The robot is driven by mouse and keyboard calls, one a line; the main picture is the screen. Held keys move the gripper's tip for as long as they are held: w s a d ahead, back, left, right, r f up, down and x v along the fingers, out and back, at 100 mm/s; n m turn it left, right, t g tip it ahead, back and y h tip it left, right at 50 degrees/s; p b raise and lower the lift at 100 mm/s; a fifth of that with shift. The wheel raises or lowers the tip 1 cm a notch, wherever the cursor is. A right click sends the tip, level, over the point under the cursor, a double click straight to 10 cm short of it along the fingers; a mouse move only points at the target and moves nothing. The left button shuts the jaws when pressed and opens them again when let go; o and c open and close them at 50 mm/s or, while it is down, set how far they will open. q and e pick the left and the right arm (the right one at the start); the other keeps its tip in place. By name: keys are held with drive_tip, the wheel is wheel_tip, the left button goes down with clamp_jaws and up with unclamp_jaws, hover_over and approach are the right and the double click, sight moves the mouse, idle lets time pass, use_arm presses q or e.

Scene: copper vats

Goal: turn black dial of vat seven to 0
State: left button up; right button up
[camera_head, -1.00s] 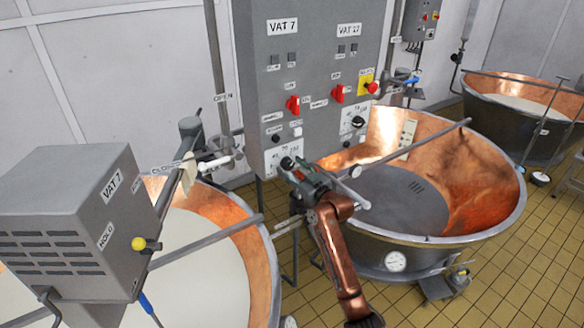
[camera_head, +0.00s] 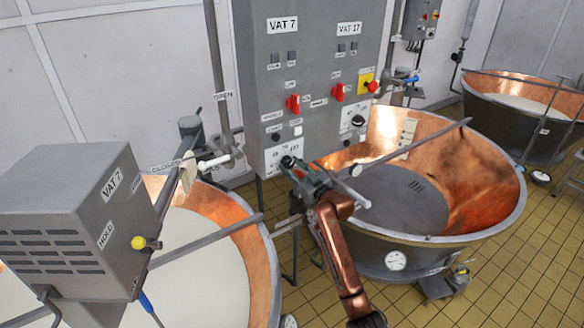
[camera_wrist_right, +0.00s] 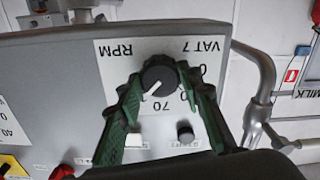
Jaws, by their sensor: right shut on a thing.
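The black dial (camera_wrist_right: 158,77) of vat seven sits on a white plate (camera_wrist_right: 112,62) marked VAT 7 and RPM, upside down in the right wrist view. Its white pointer line slants to the lower left there. The numeral 70 shows below the dial; other numerals are partly covered. My right gripper (camera_wrist_right: 160,84) is shut on the dial, with a green finger on each side. In the head view my right gripper (camera_head: 290,166) is at the lower part of the grey panel and hides the dial. My left gripper is not in view.
The grey control panel (camera_head: 310,70) carries red switches (camera_head: 293,103) and a second black dial (camera_head: 358,121) under VAT 17. An open copper vat (camera_head: 470,190) stands to the right. The milk-filled vat (camera_head: 205,265) and grey VAT 7 box (camera_head: 60,180) stand left.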

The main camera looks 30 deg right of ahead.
drive_tip(key=n+b, duration=0.1)
drive_tip(key=n, duration=0.1)
drive_tip(key=shift+f+n, duration=0.1)
drive_tip(key=shift+n, duration=0.2)
drive_tip(key=shift+d+n, duration=0.1)
drive_tip(key=shift+n, duration=0.8)
drive_tip(key=n, duration=0.3)
drive_tip(key=shift+n+b, duration=0.3)
drive_tip(key=shift+b, duration=0.05)
drive_tip(key=n, duration=0.3)
drive_tip(key=shift+n, duration=0.3)
drive_tip(key=n, duration=0.3)
drive_tip(key=shift+n, duration=0.4)
drive_tip(key=n, duration=0.3)
drive_tip(key=shift+p, duration=0.4)
drive_tip(key=n, duration=0.5)
drive_tip(key=shift+n+p, duration=0.3)
drive_tip(key=shift+n, duration=1.2)
drive_tip(key=shift+f, duration=0.1)
